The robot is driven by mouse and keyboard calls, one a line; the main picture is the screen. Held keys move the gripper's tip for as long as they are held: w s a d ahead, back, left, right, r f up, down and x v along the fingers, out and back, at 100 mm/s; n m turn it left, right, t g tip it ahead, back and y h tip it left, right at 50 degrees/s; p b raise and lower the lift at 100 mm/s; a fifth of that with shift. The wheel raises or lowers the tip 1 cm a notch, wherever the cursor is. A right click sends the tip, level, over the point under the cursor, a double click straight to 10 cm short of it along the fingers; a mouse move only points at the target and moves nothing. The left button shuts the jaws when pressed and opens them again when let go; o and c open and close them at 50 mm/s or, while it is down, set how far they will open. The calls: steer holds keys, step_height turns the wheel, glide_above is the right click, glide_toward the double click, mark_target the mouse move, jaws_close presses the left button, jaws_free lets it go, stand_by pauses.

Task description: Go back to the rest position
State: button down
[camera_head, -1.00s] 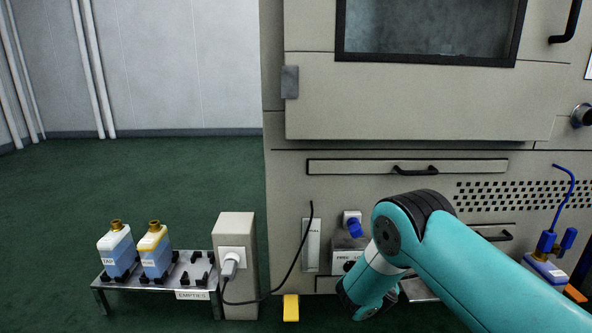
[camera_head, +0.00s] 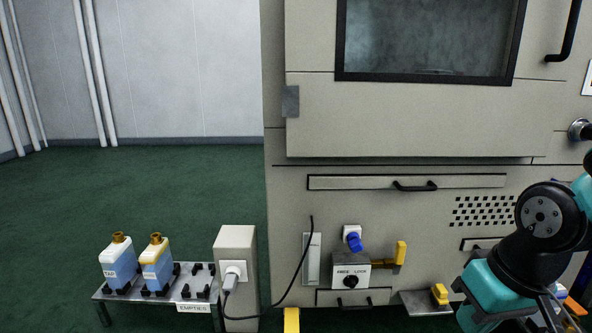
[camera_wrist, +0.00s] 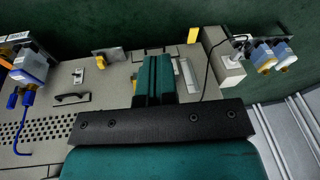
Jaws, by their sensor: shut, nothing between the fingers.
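My gripper shows in the wrist view (camera_wrist: 155,80) as two teal fingers lying together, shut with nothing between them. In the head view my arm (camera_head: 530,235) is folded at the right edge, in front of the cabinet's lower right part. The gripper's fingertips are not clear in the head view. The beige cabinet (camera_head: 420,120) stands behind the arm. Its FREE/LOCK box (camera_head: 350,271), with a black knob, is in plain sight, with a yellow-handled valve (camera_head: 400,252) beside it and a blue fitting (camera_head: 354,239) above.
A low metal rack marked EMPTIES (camera_head: 193,307) stands at lower left with two bottles (camera_head: 120,260) on it. Beside it is a beige post (camera_head: 236,250) with a plug and black cable. Green floor at left is open.

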steer(key=s+a+r+n+g+y+p, duration=0.1)
steer(key=s+a+r+n+p, duration=0.25)
steer(key=r, duration=0.25)
steer(key=s+a+r+n+g+y+p, duration=0.1)
steer(key=s+a+r+n+p, duration=0.1)
steer(key=s+a+r, duration=0.4)
step_height(320, 180, up, 37)
steer(key=w+p, duration=0.1)
steer(key=p, duration=3.5)
steer(key=shift+d, duration=0.4)
steer(key=shift+m, duration=0.25)
